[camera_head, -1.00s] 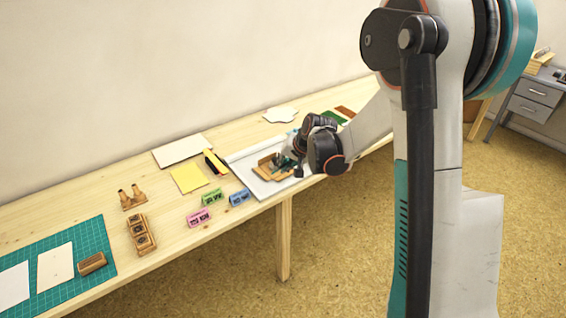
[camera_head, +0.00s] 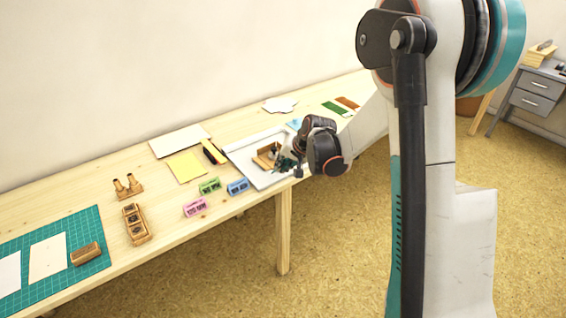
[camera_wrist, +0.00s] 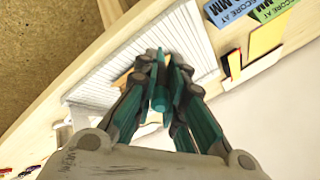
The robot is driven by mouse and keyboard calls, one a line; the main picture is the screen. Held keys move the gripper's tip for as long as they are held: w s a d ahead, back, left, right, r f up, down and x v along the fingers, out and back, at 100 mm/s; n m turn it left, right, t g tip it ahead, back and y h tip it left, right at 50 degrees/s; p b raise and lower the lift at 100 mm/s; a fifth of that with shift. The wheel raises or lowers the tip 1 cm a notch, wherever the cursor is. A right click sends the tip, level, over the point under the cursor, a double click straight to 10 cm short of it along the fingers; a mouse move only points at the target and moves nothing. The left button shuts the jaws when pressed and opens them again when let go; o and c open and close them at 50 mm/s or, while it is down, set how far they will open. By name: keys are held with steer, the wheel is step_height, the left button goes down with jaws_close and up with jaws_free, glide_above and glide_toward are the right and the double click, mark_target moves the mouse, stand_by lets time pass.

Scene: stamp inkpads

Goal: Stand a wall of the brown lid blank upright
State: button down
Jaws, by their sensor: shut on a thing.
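The brown lid blank (camera_head: 263,160) lies on a white ribbed board (camera_head: 240,160) near the table's front edge. Some of its walls look raised, but the gripper and its small size hide which ones. My gripper (camera_head: 284,163), with teal fingers, is at the right side of the blank. In the wrist view, my gripper (camera_wrist: 160,88) has its fingertips drawn together over the ribbed board. A sliver of the brown blank (camera_wrist: 124,79) shows beside the fingers. The jaws are shut on the blank, and the gripped part is mostly hidden.
Blue (camera_head: 238,187), green (camera_head: 210,186) and pink (camera_head: 195,207) labelled blocks stand left of the board. A yellow sheet (camera_head: 186,167) lies behind them. Green (camera_head: 334,108) and brown (camera_head: 347,102) pieces lie at the far right. The table's front edge is close to my gripper.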

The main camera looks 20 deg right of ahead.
steer(key=shift+f+b, duration=0.3)
steer(key=shift+f, duration=0.25)
steer(key=shift+w+a+r, duration=0.1)
steer(key=shift+w+a, duration=0.25)
steer(key=shift+w, duration=0.5)
steer(key=shift+w+a+f, duration=0.1)
steer(key=shift+w+a, duration=0.25)
steer(key=shift+w, duration=0.55)
steer(key=shift+w+a+r, duration=0.1)
steer(key=shift+w+a, duration=0.25)
steer(key=shift+w, duration=0.5)
steer(key=shift+w+d+r+p, duration=0.2)
steer(key=shift+d+r, duration=0.3)
steer(key=shift+d, duration=0.1)
steer(key=shift+w+d+r+p, duration=0.2)
steer(key=shift+d+r, duration=0.3)
steer(key=shift+d, duration=0.1)
steer(key=shift+a+r, duration=0.1)
steer(key=shift+a, duration=0.05)
steer(key=shift+s+a+r, duration=0.35)
steer(key=shift+a+r, duration=0.05)
steer(key=shift+a, duration=0.3)
steer(key=shift+r+p, duration=0.1)
steer(key=shift+p, duration=0.25)
step_height(320, 180, up, 7)
steer(key=p, duration=0.4)
steer(key=shift+s+a, duration=0.15)
steer(key=shift+a, duration=0.25)
